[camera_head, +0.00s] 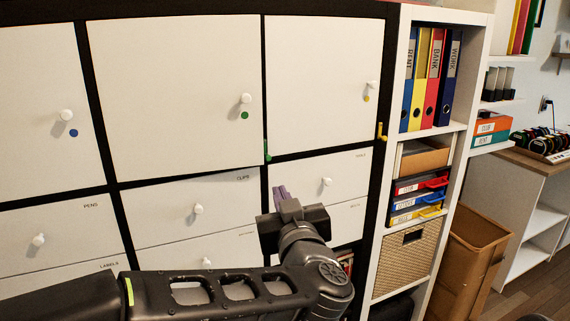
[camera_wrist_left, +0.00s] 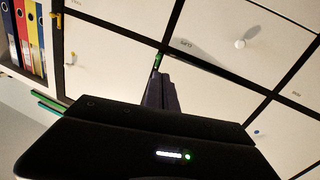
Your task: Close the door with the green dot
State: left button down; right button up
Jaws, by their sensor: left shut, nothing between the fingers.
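The white door (camera_head: 175,85) with the green dot (camera_head: 245,115) and a round knob (camera_head: 246,99) is at upper middle in the head view. It sits almost flush with the black frame; a small gap at its right edge cannot be ruled out. A green catch (camera_head: 267,151) is at its lower right corner and also shows in the left wrist view (camera_wrist_left: 157,61). My left gripper (camera_head: 281,192) is shut and empty, in front of the drawers just below and right of that corner. In the left wrist view its fingers (camera_wrist_left: 160,88) point towards the green catch. My right gripper is not in view.
A blue-dot door (camera_head: 45,110) is at left and a yellow-dot door (camera_head: 320,80) with a yellow catch (camera_head: 381,132) at right. Labelled drawers with knobs (camera_head: 197,209) lie below. A white shelf with binders (camera_head: 430,80) and a brown bin (camera_head: 468,255) stand at right.

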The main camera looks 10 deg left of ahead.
aim_at(249, 163)
pick_arm(q)
jog(key=shift+s+a+g+y, duration=0.2)
jog(key=shift+s+a+y, duration=0.15)
jog(key=shift+a, duration=0.3)
jog(key=shift+s+a+g+y, duration=0.2)
jog(key=shift+a+y, duration=0.25)
jog(key=shift+a, duration=0.15)
jog(key=shift+d, duration=0.1)
jog(key=shift+w, duration=0.1)
jog(key=x, duration=1.4)
jog(key=shift+p, duration=0.3)
